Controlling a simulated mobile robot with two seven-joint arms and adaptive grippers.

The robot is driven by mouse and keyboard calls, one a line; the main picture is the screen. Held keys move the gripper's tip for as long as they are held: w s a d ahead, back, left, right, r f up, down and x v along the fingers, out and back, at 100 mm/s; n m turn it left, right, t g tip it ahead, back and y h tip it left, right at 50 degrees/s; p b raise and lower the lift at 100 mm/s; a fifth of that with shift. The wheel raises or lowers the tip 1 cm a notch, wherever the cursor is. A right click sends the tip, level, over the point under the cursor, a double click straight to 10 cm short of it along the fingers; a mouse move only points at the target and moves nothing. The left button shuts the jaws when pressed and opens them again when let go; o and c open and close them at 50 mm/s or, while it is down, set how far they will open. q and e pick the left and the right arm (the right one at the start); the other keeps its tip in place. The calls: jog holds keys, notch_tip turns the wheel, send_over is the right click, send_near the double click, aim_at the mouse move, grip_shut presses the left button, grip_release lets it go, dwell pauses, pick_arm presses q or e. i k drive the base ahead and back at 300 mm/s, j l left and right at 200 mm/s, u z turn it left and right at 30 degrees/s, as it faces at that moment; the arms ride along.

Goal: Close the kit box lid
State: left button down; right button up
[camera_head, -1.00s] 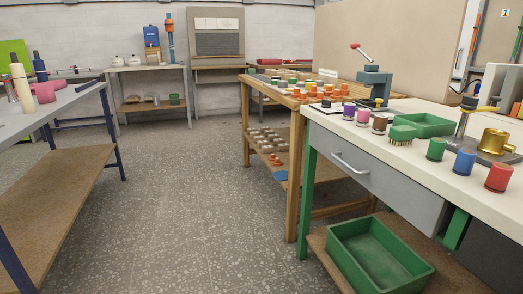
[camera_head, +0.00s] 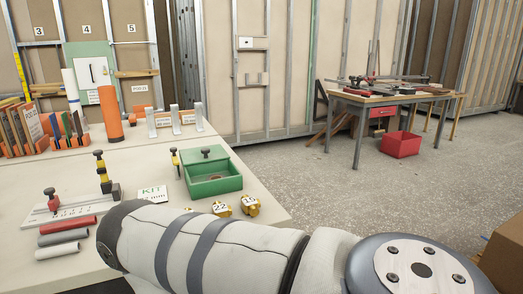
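A green box (camera_head: 215,187), which I take as the kit box, stands on the pale workbench near its right edge. Its inside shows from above. A green panel with a dark knob, seemingly its lid (camera_head: 203,160), stands tilted up at the back of the box, so the box looks open. A white card reading KIT (camera_head: 153,194) lies to the left of the box. One of my arms crosses the lower part of the view in front of the bench. Neither gripper is in view.
Yellow numbered pieces (camera_head: 222,209) lie between the box and my arm. A clamp fixture (camera_head: 72,207) and coloured cylinders (camera_head: 67,229) are at left. An orange cylinder (camera_head: 110,114) stands behind. Open floor lies right, with a tool table (camera_head: 392,98) and red bin (camera_head: 401,144).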

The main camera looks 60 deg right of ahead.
aim_at(214, 153)
jog(key=z, duration=1.7)
